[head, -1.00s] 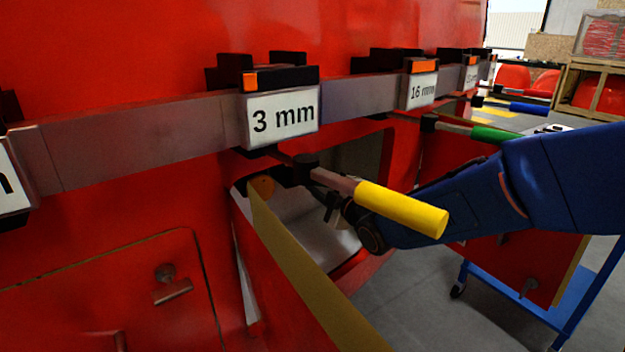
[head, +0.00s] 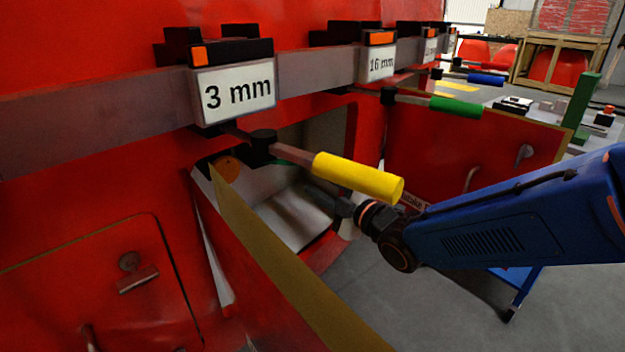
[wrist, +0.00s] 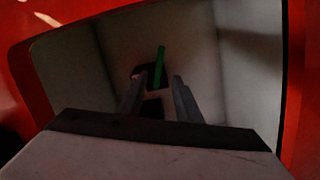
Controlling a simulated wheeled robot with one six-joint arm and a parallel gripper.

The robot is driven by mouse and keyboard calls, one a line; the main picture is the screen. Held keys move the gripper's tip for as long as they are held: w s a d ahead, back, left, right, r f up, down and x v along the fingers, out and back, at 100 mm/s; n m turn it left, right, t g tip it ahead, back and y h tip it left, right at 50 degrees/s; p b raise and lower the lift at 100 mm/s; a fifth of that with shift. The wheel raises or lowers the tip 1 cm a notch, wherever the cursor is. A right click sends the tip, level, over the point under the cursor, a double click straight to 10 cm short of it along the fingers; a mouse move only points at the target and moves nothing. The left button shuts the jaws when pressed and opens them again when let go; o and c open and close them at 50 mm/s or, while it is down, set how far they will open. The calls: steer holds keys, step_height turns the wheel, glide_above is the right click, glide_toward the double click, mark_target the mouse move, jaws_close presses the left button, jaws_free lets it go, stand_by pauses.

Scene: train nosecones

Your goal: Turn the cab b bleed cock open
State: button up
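The cock shows in the wrist view as an upright green lever (wrist: 160,66) on a dark body (wrist: 147,72), inside a pale recess. My gripper (wrist: 160,84) is open, its two grey fingers apart. The lever appears between and beyond the fingertips; I cannot tell how far beyond. In the head view my gripper (head: 343,208) is at the opening of the recess (head: 288,212), partly behind the yellow handle. A small green piece (head: 292,154) shows behind the yellow handle's stem; I cannot tell whether it is the same lever. No cab label is readable.
A yellow handle (head: 358,178) under the "3 mm" sign (head: 233,93) juts out above my gripper. An open hatch door edge (head: 278,272) is left of the arm, and a red door (head: 460,150) is on the right. The recess has a red rim (wrist: 291,90). Grey floor is clear below.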

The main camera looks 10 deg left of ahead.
mark_target(278, 160)
steer(key=shift+c, duration=0.3)
steer(key=c, duration=0.5)
steer(key=shift+a+n, duration=0.1)
steer(key=shift+n, duration=0.3)
jaws_close()
steer(key=w+a+f+n+g+h, duration=0.1)
steer(key=w+a+f+n+g, duration=0.2)
steer(key=n, duration=0.6)
steer(key=w+a+f+n+g+h, duration=0.1)
steer(key=w+a+f+n, duration=0.15)
steer(key=a+n, duration=0.45)
steer(key=shift+w+d+r+n, duration=0.25)
steer(key=shift+d+r+n, duration=0.2)
steer(key=shift+r, duration=0.2)
steer(key=shift+w+d+r+n, duration=0.35)
steer(key=shift+d+r, duration=0.15)
steer(key=shift+r, duration=0.1)
steer(key=shift+w+d+r+n, duration=0.2)
steer(key=shift+d+r+n, duration=0.25)
steer(key=shift+r, duration=0.2)
